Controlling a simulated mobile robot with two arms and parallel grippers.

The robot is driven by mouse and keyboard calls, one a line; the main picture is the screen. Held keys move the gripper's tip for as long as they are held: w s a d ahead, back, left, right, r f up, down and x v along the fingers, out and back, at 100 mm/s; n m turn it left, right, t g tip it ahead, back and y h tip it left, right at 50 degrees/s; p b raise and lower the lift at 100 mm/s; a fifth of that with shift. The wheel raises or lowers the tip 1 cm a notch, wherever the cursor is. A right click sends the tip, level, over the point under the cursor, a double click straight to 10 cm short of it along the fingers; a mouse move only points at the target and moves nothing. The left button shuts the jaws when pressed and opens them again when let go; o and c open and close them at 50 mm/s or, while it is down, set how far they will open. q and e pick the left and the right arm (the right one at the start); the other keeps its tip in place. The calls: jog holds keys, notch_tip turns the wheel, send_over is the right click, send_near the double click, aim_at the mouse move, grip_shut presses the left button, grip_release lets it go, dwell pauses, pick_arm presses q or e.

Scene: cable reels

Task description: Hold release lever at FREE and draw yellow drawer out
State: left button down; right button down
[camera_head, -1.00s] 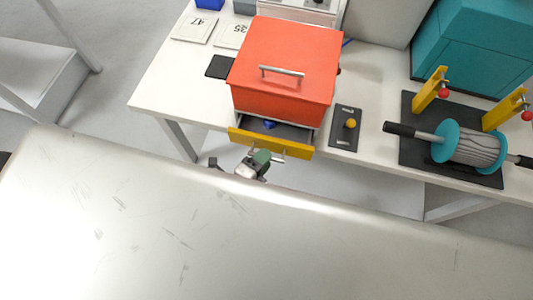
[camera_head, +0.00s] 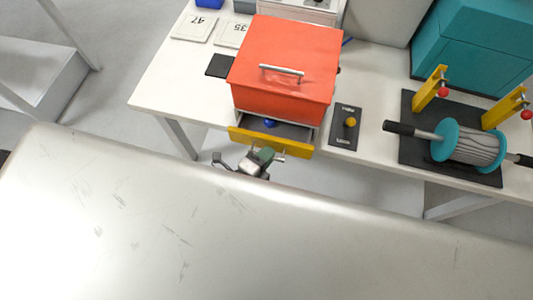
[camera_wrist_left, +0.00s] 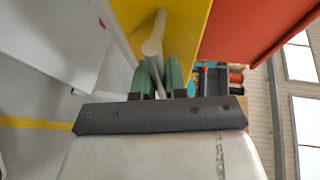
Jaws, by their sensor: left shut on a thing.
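The yellow drawer (camera_head: 300,149) is partly out below the orange-red box (camera_head: 285,60). A small blue thing (camera_head: 270,123) lies inside it. My left gripper (camera_head: 264,157) is at the drawer's front. In the left wrist view its green fingers (camera_wrist_left: 158,78) are shut on the pale drawer handle (camera_wrist_left: 153,42), against the yellow front. Most of my left arm is hidden. A yellow knob (camera_head: 350,122), probably the release lever, stands on a dark plate (camera_head: 343,138) right of the box. Its label is too small to read. Nothing touches the knob. My right gripper is not in view.
The white table (camera_head: 165,85) carries the box. A cable reel (camera_head: 470,145) with teal flanges and yellow posts (camera_head: 430,90) stands at the right. A teal cabinet (camera_head: 475,50) is behind it. Number cards (camera_head: 194,28) and a black pad (camera_head: 221,66) lie at the left.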

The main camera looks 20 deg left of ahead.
pick_arm(q)
jog(key=s, duration=1.2)
jog(key=shift+s+p, duration=0.25)
jog(key=shift+p, duration=0.2)
jog(key=c, duration=1.2)
grip_release()
jog(key=b+v, duration=0.2)
jog(key=v, duration=0.8)
jog(key=shift+s+a+r, duration=0.1)
jog(key=shift+s+a, duration=0.1)
jog(key=shift+s, duration=0.15)
